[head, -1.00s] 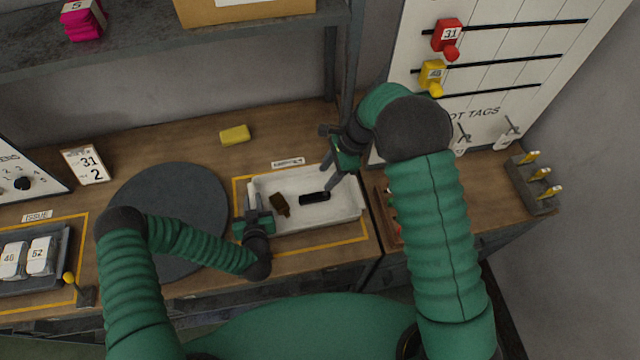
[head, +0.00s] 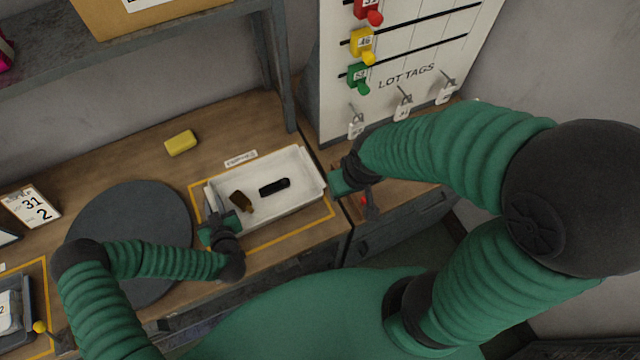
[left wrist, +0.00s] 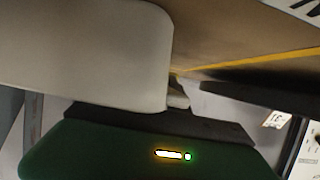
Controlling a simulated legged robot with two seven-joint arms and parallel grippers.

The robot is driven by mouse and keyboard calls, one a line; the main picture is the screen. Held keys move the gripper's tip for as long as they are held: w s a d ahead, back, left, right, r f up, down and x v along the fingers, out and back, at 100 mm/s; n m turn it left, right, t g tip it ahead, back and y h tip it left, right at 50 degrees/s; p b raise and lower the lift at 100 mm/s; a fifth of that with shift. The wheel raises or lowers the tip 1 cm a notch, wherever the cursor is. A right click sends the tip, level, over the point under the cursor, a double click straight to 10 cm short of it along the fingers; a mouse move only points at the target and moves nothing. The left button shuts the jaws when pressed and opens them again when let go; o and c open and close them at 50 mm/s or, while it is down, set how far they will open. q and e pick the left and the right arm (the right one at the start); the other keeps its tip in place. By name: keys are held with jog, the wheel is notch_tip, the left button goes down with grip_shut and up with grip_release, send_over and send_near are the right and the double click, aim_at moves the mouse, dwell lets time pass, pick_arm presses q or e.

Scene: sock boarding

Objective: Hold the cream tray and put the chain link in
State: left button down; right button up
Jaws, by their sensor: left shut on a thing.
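The cream tray (head: 308,173) lies inside a yellow outline on the wooden bench. A brown piece (head: 241,202) and a dark elongated piece (head: 274,187) lie in it; I cannot tell whether either is the chain link. My left gripper (head: 212,205) is shut on the tray's left end wall. In the left wrist view the pale tray wall (left wrist: 85,50) fills the upper left. My right gripper (head: 362,198) is right of the tray, apart from it, over the low wooden bin area with something red beside it. Its fingers are too unclear to judge.
A dark round turntable (head: 130,225) is left of the tray. A yellow block (head: 181,143) lies behind it. The lot tags board (head: 400,95), with coloured pegs and hooks, stands at back right. A shelf post (head: 275,60) rises behind the tray.

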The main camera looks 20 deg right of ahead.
pick_arm(q)
jog(key=c, duration=1.2)
grip_release()
jog(key=v, duration=1.2)
jog(key=shift+f, duration=0.1)
jog(key=w+m+g+h, duration=0.1)
jog(key=w+d+m+h, duration=0.1)
jog(key=w+m+h, duration=0.1)
jog(key=shift+d+g, duration=0.2)
jog(key=shift+g, duration=0.2)
jog(key=shift+w+a+r+m+g+h, duration=0.2)
jog(key=shift+w+r+m+g+h, duration=0.15)
jog(key=shift+g, duration=0.35)
jog(key=s+a+r+n+g+y, duration=0.1)
jog(key=s+a+r+g, duration=0.2)
jog(key=r, duration=0.4)
jog(key=s+a+r+n+g+y, duration=0.1)
jog(key=s+a+r+n+g, duration=0.1)
jog(key=s+a+r+g, duration=0.2)
jog(key=s+a+r, duration=0.1)
jog(key=s+r, duration=0.2)
jog(key=r, duration=0.1)
jog(key=shift+s+a+g+y, duration=0.3)
jog(key=shift+s+a+y, duration=0.05)
jog(key=shift+s, duration=0.05)
